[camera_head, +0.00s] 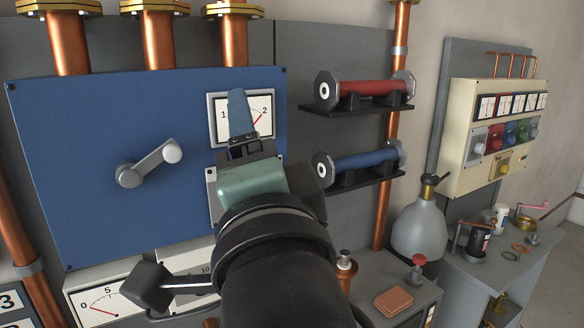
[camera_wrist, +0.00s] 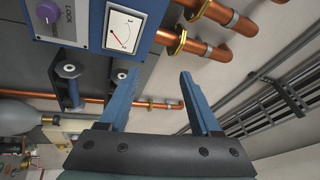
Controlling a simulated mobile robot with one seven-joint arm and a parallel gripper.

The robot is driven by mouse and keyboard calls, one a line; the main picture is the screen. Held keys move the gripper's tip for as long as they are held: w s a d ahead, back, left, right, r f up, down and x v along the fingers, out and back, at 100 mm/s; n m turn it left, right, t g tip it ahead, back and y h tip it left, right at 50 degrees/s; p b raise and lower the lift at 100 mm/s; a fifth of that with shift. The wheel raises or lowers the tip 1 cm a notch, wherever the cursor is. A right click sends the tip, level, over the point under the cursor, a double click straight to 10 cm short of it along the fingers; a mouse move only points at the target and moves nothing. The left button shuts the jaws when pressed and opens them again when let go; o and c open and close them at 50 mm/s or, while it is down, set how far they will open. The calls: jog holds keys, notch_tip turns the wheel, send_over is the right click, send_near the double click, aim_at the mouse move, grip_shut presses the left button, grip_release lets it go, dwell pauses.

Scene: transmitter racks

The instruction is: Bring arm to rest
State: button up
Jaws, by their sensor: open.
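My gripper (camera_wrist: 157,85) shows in the wrist view with its two blue fingers spread apart and nothing between them. In the head view, my gripper (camera_head: 240,110) is raised in front of the blue panel (camera_head: 80,150), over part of a dial gauge (camera_head: 263,112). My dark arm rises from the bottom middle and hides the panel's lower right part. I cannot tell how far the fingers are from the panel.
A crank handle (camera_head: 150,163) sticks out of the panel. A red cylinder (camera_head: 370,88) and a blue cylinder (camera_head: 365,161) sit on wall brackets to the right. A grey flask (camera_head: 418,232) and a cluttered bench (camera_head: 480,272) stand lower right. Copper pipes (camera_wrist: 215,15) run nearby.

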jog(key=s+d+r+n+t+h, duration=0.5)
jog(key=s+r+n+t, duration=0.2)
jog(key=n, duration=0.5)
notch_tip(320, 180, up, 3)
jog(key=shift+s+d+f, duration=0.1)
jog(key=shift+s+d, duration=0.15)
jog(key=shift+s, duration=0.75)
